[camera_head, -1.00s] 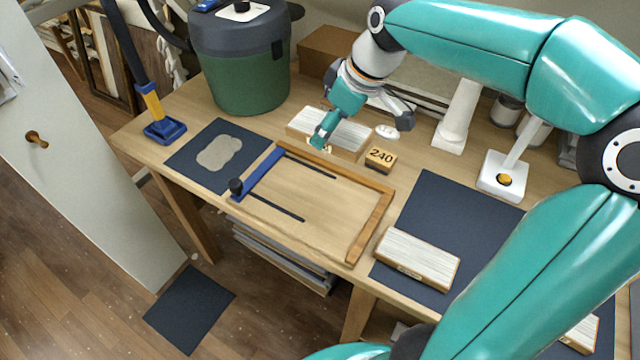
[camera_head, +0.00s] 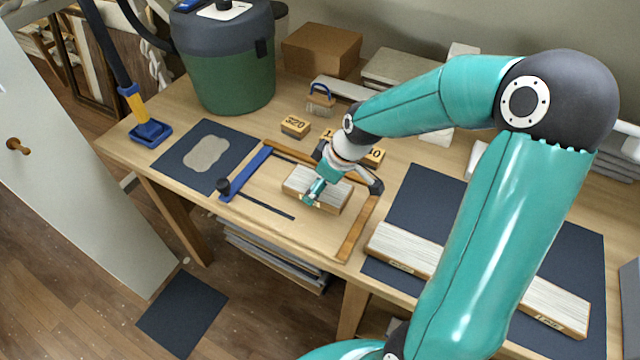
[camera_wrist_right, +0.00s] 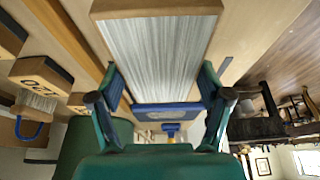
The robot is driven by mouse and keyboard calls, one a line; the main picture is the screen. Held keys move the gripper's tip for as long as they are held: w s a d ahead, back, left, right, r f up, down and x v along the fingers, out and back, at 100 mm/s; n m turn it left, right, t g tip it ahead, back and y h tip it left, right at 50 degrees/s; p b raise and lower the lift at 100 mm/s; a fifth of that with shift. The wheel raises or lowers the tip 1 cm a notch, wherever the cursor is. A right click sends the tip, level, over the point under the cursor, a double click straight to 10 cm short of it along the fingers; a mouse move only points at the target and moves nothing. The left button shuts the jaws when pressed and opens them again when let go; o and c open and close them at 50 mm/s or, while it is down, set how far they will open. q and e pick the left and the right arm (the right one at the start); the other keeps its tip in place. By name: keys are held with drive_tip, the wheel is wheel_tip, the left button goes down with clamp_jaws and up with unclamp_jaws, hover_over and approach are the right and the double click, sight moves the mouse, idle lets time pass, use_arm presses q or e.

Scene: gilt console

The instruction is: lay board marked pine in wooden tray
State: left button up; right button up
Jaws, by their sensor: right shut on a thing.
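My right gripper (camera_head: 314,190) is shut on a board (camera_head: 332,197) with a whitish, grained top and light wooden sides. No label on it can be read. In the right wrist view the board (camera_wrist_right: 158,55) sits between the two fingers (camera_wrist_right: 162,92). The gripper and board are over the inside of the wooden tray (camera_head: 357,232), towards its right back part. I cannot tell whether the board touches the tray floor. The tray has a blue bar (camera_head: 246,174) along its left side. My left gripper is not in view.
Two more whitish boards lie on the dark mat at the right, one near the tray (camera_head: 401,246), one farther right (camera_head: 557,303). Small numbered blocks, one marked 320 (camera_head: 295,126), and a blue-handled brush (camera_head: 321,95) stand behind the tray. A green canister (camera_head: 228,80) stands behind left.

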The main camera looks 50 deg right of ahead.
drive_tip(key=shift+f, duration=0.4)
drive_tip(key=o, duration=1.2)
drive_tip(key=v, duration=1.2)
drive_tip(key=shift+r, duration=0.15)
